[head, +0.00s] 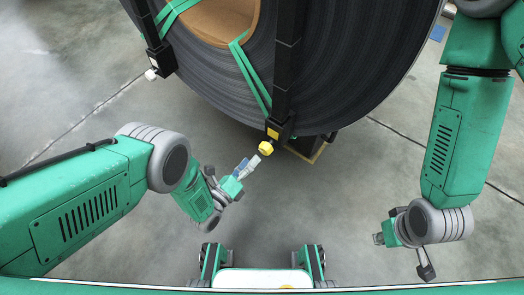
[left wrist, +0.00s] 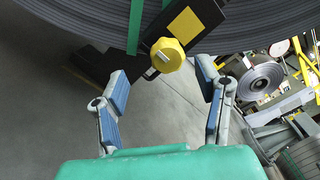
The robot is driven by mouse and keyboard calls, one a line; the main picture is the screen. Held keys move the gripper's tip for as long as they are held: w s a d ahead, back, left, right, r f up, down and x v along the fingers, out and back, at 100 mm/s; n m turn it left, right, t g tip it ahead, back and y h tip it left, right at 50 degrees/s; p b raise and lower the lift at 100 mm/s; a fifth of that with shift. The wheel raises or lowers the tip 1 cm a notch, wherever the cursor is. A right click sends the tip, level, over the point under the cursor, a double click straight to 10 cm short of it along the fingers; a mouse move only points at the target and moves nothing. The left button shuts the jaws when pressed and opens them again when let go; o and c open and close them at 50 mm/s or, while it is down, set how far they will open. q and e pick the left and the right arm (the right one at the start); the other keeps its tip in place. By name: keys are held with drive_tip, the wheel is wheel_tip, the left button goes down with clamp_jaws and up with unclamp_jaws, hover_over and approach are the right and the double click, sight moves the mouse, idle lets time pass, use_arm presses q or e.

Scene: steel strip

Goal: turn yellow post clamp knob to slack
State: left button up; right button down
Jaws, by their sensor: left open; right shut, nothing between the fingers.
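The yellow knob (head: 265,148) sits at the lower end of the black post clamp (head: 288,65), by a yellow patch (head: 273,133). In the left wrist view the faceted knob (left wrist: 167,55) has a pale bar across its face. My left gripper (head: 246,167) is open just below and left of the knob. In the left wrist view its blue-padded fingers (left wrist: 162,80) are spread, with the knob ahead, between and slightly beyond the tips; no contact shows. My right gripper (head: 379,239) is shut and empty at the lower right, well away from the knob.
A large dark steel strip coil (head: 350,70) with green straps (head: 250,75) fills the top. A second black post (head: 155,45) with a white knob (head: 150,74) stands left. The grey floor (head: 330,205) between my arms is clear.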

sight(262, 151)
use_arm(q)
drive_tip(key=w+d+b, duration=0.1)
drive_tip(key=w+d, duration=0.3)
drive_tip(key=d, duration=0.1)
drive_tip(key=shift+w+d+b, duration=0.1)
drive_tip(key=shift+w+b, duration=0.05)
drive_tip(key=shift+b, duration=0.2)
drive_tip(key=shift+w+d, duration=0.2)
drive_tip(key=shift+d, duration=0.05)
drive_tip(key=shift+w, duration=0.1)
drive_tip(key=shift+a, duration=0.7)
drive_tip(key=shift+c, duration=0.8)
drive_tip(key=c, duration=0.6)
drive_tip(key=shift+r, duration=0.1)
drive_tip(key=c, duration=0.4)
drive_tip(key=shift+d, duration=0.55)
use_arm(e)
drive_tip(key=f, duration=0.1)
drive_tip(key=d+f, duration=0.1)
drive_tip(key=shift+d+f, duration=0.2)
drive_tip(key=shift+f, duration=0.2)
